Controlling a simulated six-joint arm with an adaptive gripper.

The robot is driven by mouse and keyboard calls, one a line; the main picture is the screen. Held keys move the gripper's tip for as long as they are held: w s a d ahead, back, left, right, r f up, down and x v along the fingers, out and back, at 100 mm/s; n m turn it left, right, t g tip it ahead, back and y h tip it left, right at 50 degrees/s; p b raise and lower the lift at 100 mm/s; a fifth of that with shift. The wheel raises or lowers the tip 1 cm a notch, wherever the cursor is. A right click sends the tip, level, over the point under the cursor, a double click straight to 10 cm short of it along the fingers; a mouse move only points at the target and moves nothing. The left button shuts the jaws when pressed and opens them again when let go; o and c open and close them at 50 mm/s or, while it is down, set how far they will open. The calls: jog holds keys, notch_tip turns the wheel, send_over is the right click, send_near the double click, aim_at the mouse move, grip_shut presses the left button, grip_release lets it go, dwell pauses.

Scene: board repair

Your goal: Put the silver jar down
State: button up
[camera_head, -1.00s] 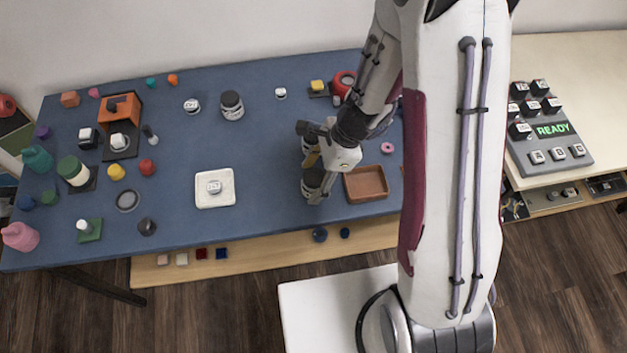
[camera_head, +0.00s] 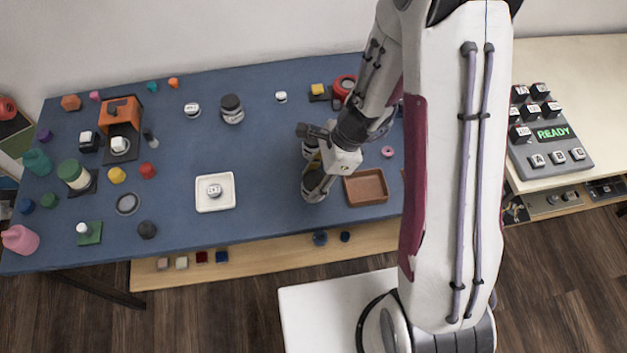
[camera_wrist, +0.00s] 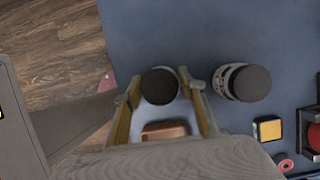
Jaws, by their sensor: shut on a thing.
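My gripper (camera_wrist: 163,98) is shut on a jar with a dark round lid, which I take as the silver jar (camera_wrist: 160,86). The lid sits between the two fingers in the wrist view. In the head view my gripper (camera_head: 318,172) and the held jar (camera_head: 313,190) are near the table's front edge, just left of the brown tray. The jar looks upright and low over the blue table; I cannot tell whether its base touches. The fingers and wrist hide part of it.
A second dark-lidded jar (camera_wrist: 243,82) stands close beside, behind the gripper in the head view. The brown tray (camera_head: 366,187) lies to the right. A white tray (camera_head: 215,205) stands to the left with clear blue table (camera_head: 265,170) between. Another jar (camera_head: 232,110) stands farther back.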

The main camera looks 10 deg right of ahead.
aim_at(313, 178)
jog(key=shift+r, duration=4.85)
jog(key=shift+w, duration=0.15)
jog(key=w+d+m+t+h, duration=0.1)
jog(key=w+m, duration=0.4)
jog(key=w, duration=1.5)
jog(key=w+d+m+t+h, duration=0.1)
jog(key=w+m, duration=0.5)
jog(key=w, duration=1.3)
jog(key=shift+w+r+m+t, duration=0.2)
jog(key=shift+w+m+t, duration=0.15)
jog(key=shift+t, duration=0.55)
jog(key=shift+f, duration=0.15)
jog(key=shift+f, duration=3)
jog(key=shift+f, duration=1.85)
